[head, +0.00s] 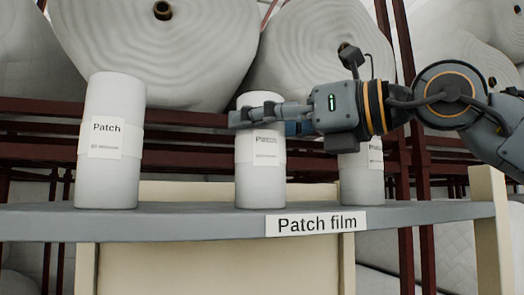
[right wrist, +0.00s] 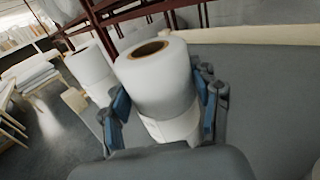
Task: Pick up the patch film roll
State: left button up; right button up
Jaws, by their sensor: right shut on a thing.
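Three white patch film rolls stand upright on the grey shelf (head: 180,224). My right gripper (head: 262,116) is shut around the upper part of the middle roll (head: 261,185). In the right wrist view the blue-padded fingers (right wrist: 163,105) lie on both sides of this roll (right wrist: 155,85), whose brown core opening faces up. The left roll (head: 110,165) stands apart, well to the left. The right roll (head: 361,185) is partly hidden behind my right gripper and wrist. My left gripper is not in view.
A "Patch film" label (head: 316,223) is on the shelf's front edge. Large white wadding rolls (head: 155,50) lie on a dark red rack (head: 190,115) behind. A cream post (head: 489,225) stands at the shelf's right end. Free shelf room lies between the left and middle rolls.

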jog(key=shift+c, duration=0.9)
jog(key=shift+r, duration=0.15)
notch_tip(320, 180, up, 8)
jog(key=shift+a+f, duration=0.1)
jog(key=shift+f, duration=0.05)
notch_tip(320, 180, up, 10)
jog(key=p, duration=0.3)
jog(key=shift+p, duration=0.3)
